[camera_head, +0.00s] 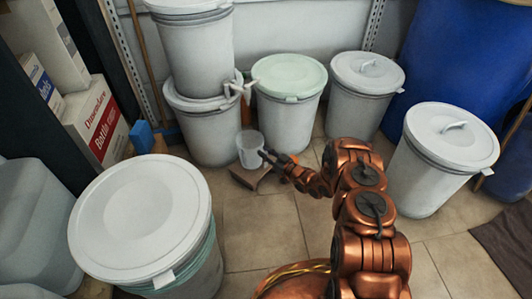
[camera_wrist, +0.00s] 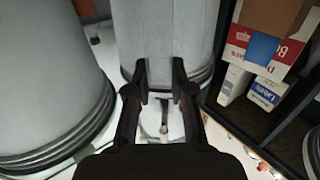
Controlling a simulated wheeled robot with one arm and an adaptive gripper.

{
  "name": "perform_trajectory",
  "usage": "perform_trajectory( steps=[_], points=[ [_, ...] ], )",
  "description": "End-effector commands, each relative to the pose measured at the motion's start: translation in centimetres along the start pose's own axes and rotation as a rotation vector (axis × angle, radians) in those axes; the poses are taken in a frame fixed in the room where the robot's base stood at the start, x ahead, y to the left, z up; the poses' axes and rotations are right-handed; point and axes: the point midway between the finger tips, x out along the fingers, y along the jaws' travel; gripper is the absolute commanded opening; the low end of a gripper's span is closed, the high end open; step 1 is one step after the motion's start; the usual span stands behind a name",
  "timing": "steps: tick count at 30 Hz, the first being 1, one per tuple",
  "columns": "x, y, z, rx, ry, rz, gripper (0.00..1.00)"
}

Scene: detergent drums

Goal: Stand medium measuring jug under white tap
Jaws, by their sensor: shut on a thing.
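The measuring jug (camera_head: 250,151) is a small pale, translucent cup, upright in the head view just in front of the lower left drum. The white tap (camera_head: 243,88) sticks out from the stacked drums, above the jug and a little left of it. My gripper (camera_head: 266,156) is shut on the jug's right side, where its handle would be. In the wrist view my gripper's two dark fingers (camera_wrist: 162,80) are close together with a pale strip between them. The jug's outline there is hard to tell from the grey drum behind. The jug's base is partly unclear.
Stacked drums (camera_head: 198,45) stand behind the jug, with a green-lidded drum (camera_head: 290,78) to the right. A large lidded drum (camera_head: 140,220) stands at the front left. A brown object (camera_head: 248,178) lies on the floor below the jug. Floor tiles (camera_head: 255,225) are clear in front.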

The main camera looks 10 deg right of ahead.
Motion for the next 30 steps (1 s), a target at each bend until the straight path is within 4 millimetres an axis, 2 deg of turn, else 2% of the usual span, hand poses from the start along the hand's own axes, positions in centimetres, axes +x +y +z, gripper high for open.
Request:
perform_trajectory(
  steps=[30],
  points=[
    [0.03, 0.04, 0.71, -0.001, 0.001, 0.0, 0.0]
  ],
)
